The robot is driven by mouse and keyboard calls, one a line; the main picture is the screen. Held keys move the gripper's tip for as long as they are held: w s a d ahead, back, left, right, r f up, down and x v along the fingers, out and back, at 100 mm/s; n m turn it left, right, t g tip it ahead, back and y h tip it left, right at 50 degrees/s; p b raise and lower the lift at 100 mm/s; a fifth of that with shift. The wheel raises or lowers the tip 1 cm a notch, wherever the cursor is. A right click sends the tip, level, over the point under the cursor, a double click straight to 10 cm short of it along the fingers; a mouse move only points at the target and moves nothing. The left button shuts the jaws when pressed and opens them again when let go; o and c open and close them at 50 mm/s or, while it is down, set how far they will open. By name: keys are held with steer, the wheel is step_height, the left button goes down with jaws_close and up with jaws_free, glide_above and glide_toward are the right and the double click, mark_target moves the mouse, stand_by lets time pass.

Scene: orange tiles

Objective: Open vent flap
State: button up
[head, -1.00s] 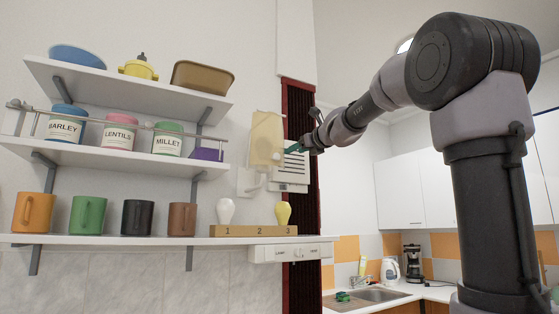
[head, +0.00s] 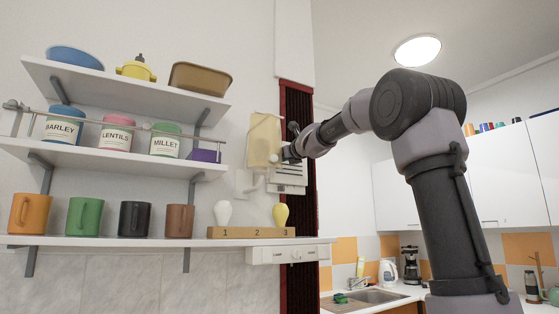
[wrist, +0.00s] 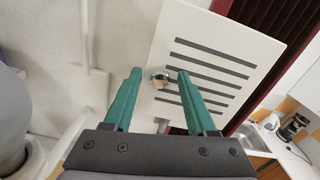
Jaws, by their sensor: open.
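The white vent flap (wrist: 215,65) has several dark slats and a round metal knob (wrist: 160,77) near its left edge in the wrist view. In the head view the slatted vent (head: 290,180) is on the wall, partly covered by a cream panel (head: 265,140) and my gripper. My gripper (wrist: 159,72) is open, with its green fingers pointing at the flap. The knob appears between the two fingertips, and I cannot tell whether either touches it. In the head view my gripper (head: 284,155) is at the panel's right edge, its fingers mostly hidden.
A dark red-framed strip (head: 300,110) runs up the wall just right of the vent. Shelves with mugs, jars and a numbered wooden stand (head: 251,232) are to the left. A white control box (head: 290,254) is below. The kitchen sink (head: 372,297) is at lower right.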

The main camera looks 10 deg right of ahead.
jaws_close()
stand_by(1.3)
